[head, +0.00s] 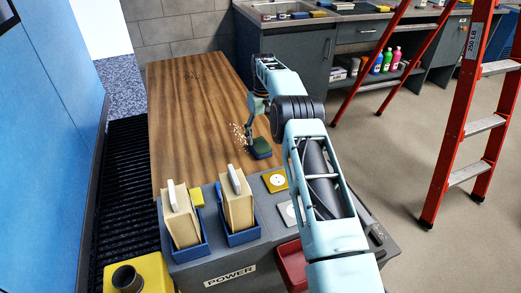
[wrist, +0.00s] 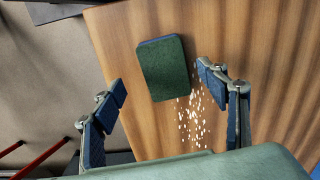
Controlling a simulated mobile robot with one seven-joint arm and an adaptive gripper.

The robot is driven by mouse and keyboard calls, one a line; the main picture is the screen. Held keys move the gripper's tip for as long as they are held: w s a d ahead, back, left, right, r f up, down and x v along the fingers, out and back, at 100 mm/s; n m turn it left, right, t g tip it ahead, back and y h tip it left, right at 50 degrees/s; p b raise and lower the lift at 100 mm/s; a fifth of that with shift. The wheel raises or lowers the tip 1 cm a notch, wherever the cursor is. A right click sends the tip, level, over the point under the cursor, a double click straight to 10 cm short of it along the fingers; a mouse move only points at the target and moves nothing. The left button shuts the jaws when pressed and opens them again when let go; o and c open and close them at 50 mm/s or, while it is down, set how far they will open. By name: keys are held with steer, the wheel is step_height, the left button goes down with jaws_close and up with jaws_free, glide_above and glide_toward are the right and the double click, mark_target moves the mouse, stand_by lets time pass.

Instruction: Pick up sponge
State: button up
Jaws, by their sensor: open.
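The sponge (head: 260,148) is a dark green block with a blue underside, lying on the wooden table. In the wrist view the sponge (wrist: 163,68) lies flat, ahead of the fingertips and between their lines. My gripper (wrist: 160,85) is open, one finger on each side, with nothing between the fingers. In the head view my gripper (head: 251,118) is above the table close to the sponge, and my arm hides part of it. I cannot tell the exact height above the table.
Pale crumbs (wrist: 192,118) lie beside the sponge on the wooden table (head: 190,100). A grey bench labelled POWER (head: 230,276) holds blue bins (head: 240,236) with tan blocks and a yellow square (head: 275,181). A red ladder (head: 465,110) stands right. The table's left part is mostly clear.

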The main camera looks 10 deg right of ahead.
mark_target(262, 146)
steer(key=f, duration=0.3)
steer(key=f+b, duration=0.1)
steer(key=shift+a+f, duration=0.25)
steer(key=c, duration=0.8)
steer(key=shift+r, duration=0.1)
step_height(262, 146, up, 10)
steer(key=p, duration=0.2)
steer(key=shift+o, duration=0.6)
steer(key=c, duration=0.4)
steer(key=shift+s+r+p, duration=0.1)
steer(key=shift+p, duration=0.45)
steer(key=shift+c, duration=0.2)
